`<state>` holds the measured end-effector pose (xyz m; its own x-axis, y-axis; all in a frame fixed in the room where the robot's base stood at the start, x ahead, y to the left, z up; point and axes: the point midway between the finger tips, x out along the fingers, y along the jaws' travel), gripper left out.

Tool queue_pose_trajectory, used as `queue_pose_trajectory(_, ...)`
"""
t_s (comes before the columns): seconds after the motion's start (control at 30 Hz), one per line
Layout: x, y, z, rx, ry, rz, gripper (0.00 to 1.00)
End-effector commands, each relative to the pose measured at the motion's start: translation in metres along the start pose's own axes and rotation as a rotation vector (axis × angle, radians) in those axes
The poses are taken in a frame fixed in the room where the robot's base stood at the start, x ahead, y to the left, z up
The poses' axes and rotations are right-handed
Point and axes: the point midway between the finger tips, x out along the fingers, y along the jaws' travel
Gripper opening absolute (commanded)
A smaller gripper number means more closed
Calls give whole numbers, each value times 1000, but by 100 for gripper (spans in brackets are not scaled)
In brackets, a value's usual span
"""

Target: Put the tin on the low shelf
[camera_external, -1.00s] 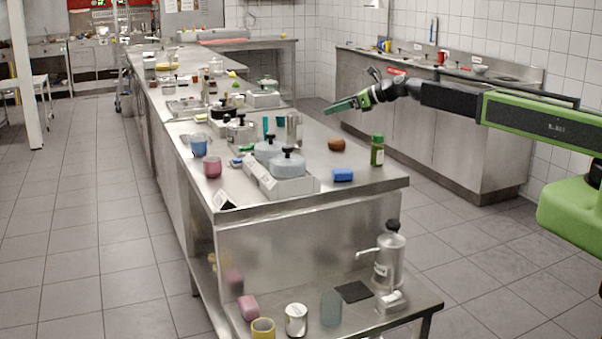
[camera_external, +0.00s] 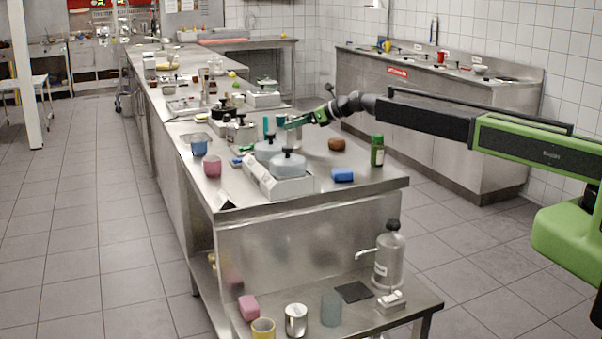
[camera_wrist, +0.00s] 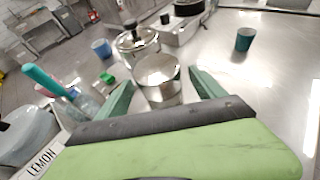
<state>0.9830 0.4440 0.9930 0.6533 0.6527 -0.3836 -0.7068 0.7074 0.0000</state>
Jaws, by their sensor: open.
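The tin (camera_wrist: 160,78), a shiny open-topped metal cylinder, stands upright on the steel worktop. In the wrist view it sits between the two spread teal fingers of my gripper (camera_wrist: 164,92), near their tips. In the external view my gripper (camera_external: 296,122) partly hides the tin (camera_external: 293,138). My gripper is open. The low shelf (camera_external: 364,318) is the steel ledge at the front end of the counter, below the worktop.
On the worktop are a brown lump (camera_external: 336,144), green bottle (camera_external: 377,151) and blue sponge (camera_external: 343,174).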

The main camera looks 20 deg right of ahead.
Motion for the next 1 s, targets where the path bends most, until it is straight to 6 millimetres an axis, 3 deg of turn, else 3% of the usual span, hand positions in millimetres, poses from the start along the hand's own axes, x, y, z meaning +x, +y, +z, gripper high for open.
queue_pose_trajectory(0.07,12,-1,-1,0,0,-1,79)
queue_pose_trajectory(0.27,10,-1,0,0,0,-1,79)
queue_pose_trajectory(0.87,10,-1,0,0,0,-2,0)
queue_pose_trajectory(1.0,10,-1,0,1,-1,-2,0)
